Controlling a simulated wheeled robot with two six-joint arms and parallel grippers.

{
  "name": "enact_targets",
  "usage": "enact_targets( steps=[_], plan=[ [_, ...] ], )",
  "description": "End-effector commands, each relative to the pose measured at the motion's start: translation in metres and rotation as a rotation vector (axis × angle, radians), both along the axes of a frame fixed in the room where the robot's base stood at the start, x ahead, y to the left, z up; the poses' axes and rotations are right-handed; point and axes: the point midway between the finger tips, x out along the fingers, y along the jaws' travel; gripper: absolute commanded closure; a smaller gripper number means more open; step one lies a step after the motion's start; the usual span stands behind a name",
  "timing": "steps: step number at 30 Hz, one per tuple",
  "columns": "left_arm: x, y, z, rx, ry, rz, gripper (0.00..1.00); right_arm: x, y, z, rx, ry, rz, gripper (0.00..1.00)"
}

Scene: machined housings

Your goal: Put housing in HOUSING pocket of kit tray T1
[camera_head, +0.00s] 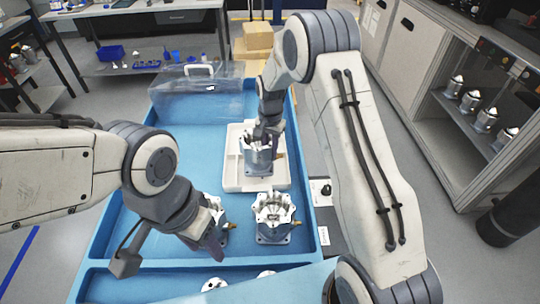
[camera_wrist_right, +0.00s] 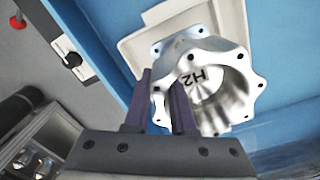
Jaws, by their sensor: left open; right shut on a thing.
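The kit tray (camera_head: 282,184) is a white tray with raised rims on the blue bench surface. My right gripper (camera_head: 266,133) is over it, shut on a grey metal housing (camera_head: 258,163). In the right wrist view, the right gripper's dark fingers (camera_wrist_right: 163,103) grip the wall of the housing (camera_wrist_right: 232,65), which is marked H2. The housing is at the tray, but I cannot tell if it rests in a pocket. My left gripper (camera_head: 217,245) is open beside another housing (camera_head: 215,208), partly hidden by that arm.
Another housing (camera_head: 274,218) stands on the blue surface (camera_head: 160,262) just in front of the tray. A clear box with a white handle (camera_head: 199,70) is at the back left. More metal parts (camera_head: 486,120) stand on the right shelf.

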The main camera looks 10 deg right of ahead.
Motion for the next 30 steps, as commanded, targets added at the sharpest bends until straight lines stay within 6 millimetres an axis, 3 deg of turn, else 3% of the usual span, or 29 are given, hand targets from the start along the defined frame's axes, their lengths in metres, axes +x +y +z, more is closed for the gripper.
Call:
enact_targets(
  steps=[12,24,25,26,27,30],
  plan=[
    [0.0,0.0,0.013,0.0,0.0,0.0,0.5,0.002,0.001,-0.038,0.0,-0.004,0.0,1.0],
    [0.0,0.0,0.009,0.0,0.0,0.0,0.5,0.002,0.001,-0.043,0.001,-0.005,0.0,1.0],
    [0.0,0.0,0.01,0.0,0.0,0.0,0.5,0.001,0.001,-0.044,0.0,0.0,0.0,0.65],
    [0.0,0.0,0.01,0.0,0.0,0.0,0.5,0.001,0.001,-0.044,0.0,0.0,0.0,0.54],
    [0.0,0.0,0.01,0.0,0.0,0.0,0.5,0.001,0.001,-0.044,0.0,0.0,0.0,0.47],
    [0.0,0.0,0.01,0.0,0.0,0.0,0.5,0.001,0.001,-0.044,0.0,0.0,0.0,0.47]
  ],
)
